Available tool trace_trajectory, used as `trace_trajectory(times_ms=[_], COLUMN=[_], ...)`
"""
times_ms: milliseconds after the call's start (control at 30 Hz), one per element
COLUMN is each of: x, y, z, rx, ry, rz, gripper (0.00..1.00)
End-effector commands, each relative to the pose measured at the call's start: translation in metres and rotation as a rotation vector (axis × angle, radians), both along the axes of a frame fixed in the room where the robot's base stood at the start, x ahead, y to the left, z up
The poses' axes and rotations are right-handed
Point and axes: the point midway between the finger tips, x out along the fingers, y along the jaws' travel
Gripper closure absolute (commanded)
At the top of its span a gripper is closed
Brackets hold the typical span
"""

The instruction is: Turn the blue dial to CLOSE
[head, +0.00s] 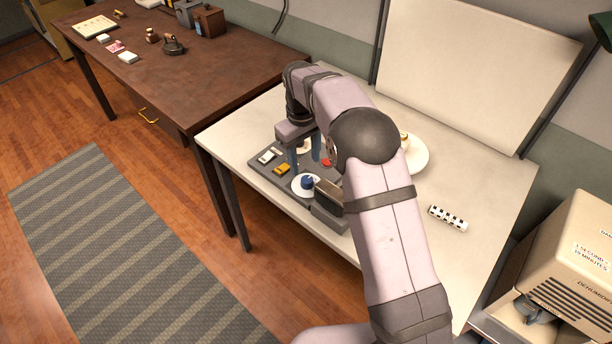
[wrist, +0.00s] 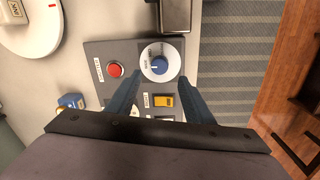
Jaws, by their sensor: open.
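The blue dial (head: 307,182) sits on a white round plate at the near right part of a dark grey control panel (head: 253,168). In the wrist view the dial (wrist: 160,66) is on its white disc, with small printing that I cannot read clearly; its pointer direction is unclear. My gripper (head: 305,158) is above the panel, its two blue fingers apart and empty. In the wrist view my gripper (wrist: 159,82) points toward the dial, with the fingertips on either side and slightly below it in the picture. They look clear of the dial.
The panel also bears a red button (wrist: 115,69) and a yellow switch (wrist: 163,101). A metal box (wrist: 175,14) stands beside the dial. A round white plate (head: 420,158) and a black-and-white checkered cylinder (head: 448,218) are on the table to the right.

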Motion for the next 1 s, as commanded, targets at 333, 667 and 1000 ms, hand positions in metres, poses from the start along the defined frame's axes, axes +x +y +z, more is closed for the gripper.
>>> trace_trajectory(times_ms=[333, 667, 1000], x=[0.0, 0.001, 0.001], y=[-0.002, -0.004, -0.004], z=[-0.033, -0.067, -0.072], rx=[-0.001, 0.0, 0.0], ry=[0.004, 0.001, 0.0], rz=[-0.001, -0.002, -0.002], gripper=[0.53, 0.53, 0.53])
